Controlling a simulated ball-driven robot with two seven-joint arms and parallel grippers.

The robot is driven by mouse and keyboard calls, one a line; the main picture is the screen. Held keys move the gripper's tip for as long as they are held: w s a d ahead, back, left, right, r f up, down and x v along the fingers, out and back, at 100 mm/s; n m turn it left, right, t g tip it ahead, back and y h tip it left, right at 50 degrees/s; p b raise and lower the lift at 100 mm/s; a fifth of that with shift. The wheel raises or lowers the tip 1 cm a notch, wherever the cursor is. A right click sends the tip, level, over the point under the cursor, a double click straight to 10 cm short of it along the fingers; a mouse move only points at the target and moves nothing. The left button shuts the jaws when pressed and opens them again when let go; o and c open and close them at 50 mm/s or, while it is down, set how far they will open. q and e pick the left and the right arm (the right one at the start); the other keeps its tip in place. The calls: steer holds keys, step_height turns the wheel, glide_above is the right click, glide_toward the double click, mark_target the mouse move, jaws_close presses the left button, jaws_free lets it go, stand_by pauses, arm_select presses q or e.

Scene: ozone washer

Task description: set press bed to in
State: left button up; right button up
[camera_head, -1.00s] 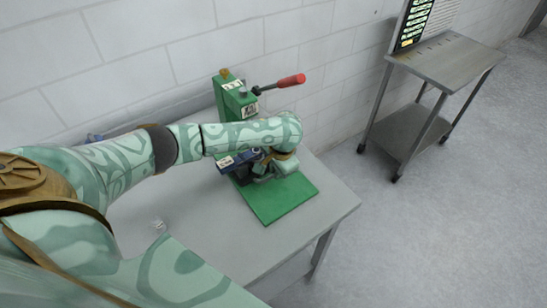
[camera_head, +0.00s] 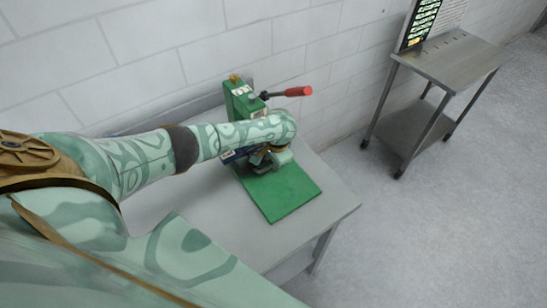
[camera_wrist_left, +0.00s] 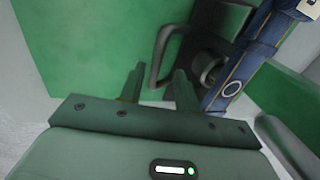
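The green press (camera_head: 240,103) stands on the grey table against the wall, with its flat green base plate (camera_head: 282,190) toward the front. The base plate also fills the upper left of the left wrist view (camera_wrist_left: 85,45). My left gripper (camera_head: 263,161) is low at the press column, partly hidden under my forearm. In the left wrist view its two fingers (camera_wrist_left: 158,80) are apart, with a grey metal loop handle (camera_wrist_left: 157,62) between or just beyond their tips; I cannot tell whether they touch it. A blue bar (camera_wrist_left: 240,75) lies right of the fingers. My right gripper is not in view.
A lever with a red grip (camera_head: 298,91) sticks out to the right of the press top. The grey table (camera_head: 175,200) is mostly bare. A metal trolley (camera_head: 450,60) with a dark display panel (camera_head: 421,22) stands farther right, across open floor.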

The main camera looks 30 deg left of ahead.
arm_select(q)
step_height(320, 180, up, 3)
steer(key=shift+r+p, duration=0.2)
steer(key=shift+p, duration=0.5)
steer(key=s+d+r+p, duration=0.7)
steer(key=s+r, duration=0.2)
steer(key=s, duration=0.2)
steer(key=shift+s+d+r, duration=0.3)
steer(key=shift+s+d, duration=0.05)
steer(key=shift+s, duration=0.05)
